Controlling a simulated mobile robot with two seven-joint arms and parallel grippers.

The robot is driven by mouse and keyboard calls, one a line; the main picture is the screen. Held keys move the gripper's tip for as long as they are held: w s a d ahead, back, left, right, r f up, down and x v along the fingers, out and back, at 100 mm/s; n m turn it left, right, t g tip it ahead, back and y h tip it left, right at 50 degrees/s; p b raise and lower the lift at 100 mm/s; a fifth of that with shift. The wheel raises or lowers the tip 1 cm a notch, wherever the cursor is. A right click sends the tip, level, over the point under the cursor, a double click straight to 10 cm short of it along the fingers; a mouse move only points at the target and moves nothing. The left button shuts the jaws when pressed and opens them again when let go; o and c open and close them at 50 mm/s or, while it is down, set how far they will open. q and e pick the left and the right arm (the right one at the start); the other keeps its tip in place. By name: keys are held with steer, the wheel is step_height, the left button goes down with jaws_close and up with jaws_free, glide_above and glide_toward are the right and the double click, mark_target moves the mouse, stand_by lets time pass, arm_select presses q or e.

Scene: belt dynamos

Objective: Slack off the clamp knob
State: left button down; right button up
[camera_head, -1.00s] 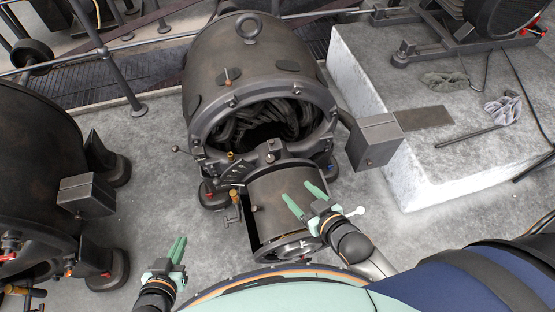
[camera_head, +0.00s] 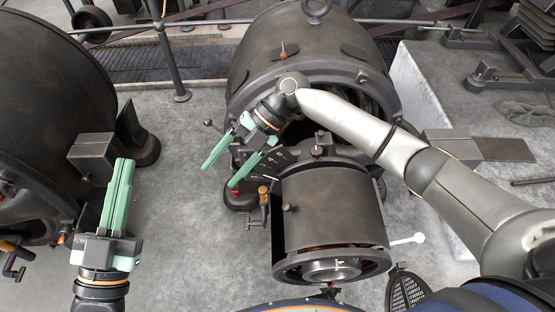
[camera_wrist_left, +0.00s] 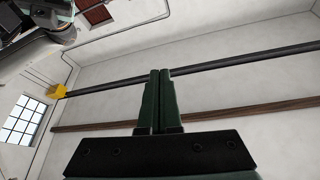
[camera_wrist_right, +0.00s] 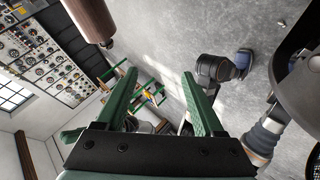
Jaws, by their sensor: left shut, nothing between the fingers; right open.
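The middle dynamo (camera_head: 290,50) has a dark cylinder (camera_head: 335,210) jutting from its front. A small dark knob (camera_head: 319,150) stands at the top of the bracket behind that cylinder, and a brass-coloured handle (camera_head: 263,192) hangs at its left. I cannot tell which of these is the clamp knob. My right gripper (camera_head: 220,175) is open and empty, left of the bracket and above the handle, touching neither as far as I can see. A brown cylindrical end (camera_wrist_right: 92,20) shows close up in the right wrist view. My left gripper (camera_head: 122,165) is shut and empty, beside the left dynamo (camera_head: 50,110).
A grey box (camera_head: 92,155) juts from the left dynamo. A ball-ended lever (camera_head: 209,123) sticks out left of the middle dynamo. A white-tipped rod (camera_head: 408,239) is at the cylinder's right. A pale plinth (camera_head: 410,85) stands at right. Floor between the dynamos is clear.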

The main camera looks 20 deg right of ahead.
steer(key=w+d+f+t+h+b, duration=0.1)
steer(key=w+d+f+h+b, duration=0.15)
steer(key=d, duration=0.25)
steer(key=w+d+f+h+b, duration=0.1)
steer(key=w+d+h, duration=0.15)
steer(key=d, duration=0.25)
arm_select(q)
steer(key=s+d+r+m+t+h+b, duration=0.1)
steer(key=s+r+m+h+b, duration=0.2)
steer(key=s+m+h, duration=0.25)
arm_select(e)
steer(key=m+h, duration=0.4)
steer(key=h, duration=0.2)
glide_toward(317, 150)
steer(key=shift+t, duration=0.5)
steer(key=f+b, duration=0.1)
steer(key=f, duration=0.2)
steer(key=s+f+b, duration=0.1)
steer(key=f, duration=0.2)
steer(key=f+b, duration=0.2)
steer(key=f, duration=0.2)
steer(key=shift+s+d, duration=0.3)
steer(key=shift+d, duration=0.1)
arm_select(q)
steer(key=shift+n+h, duration=0.35)
steer(key=shift+n, duration=0.2)
steer(key=f, duration=0.4)
steer(key=shift+d+f, duration=0.25)
steer(key=shift+f, duration=0.1)
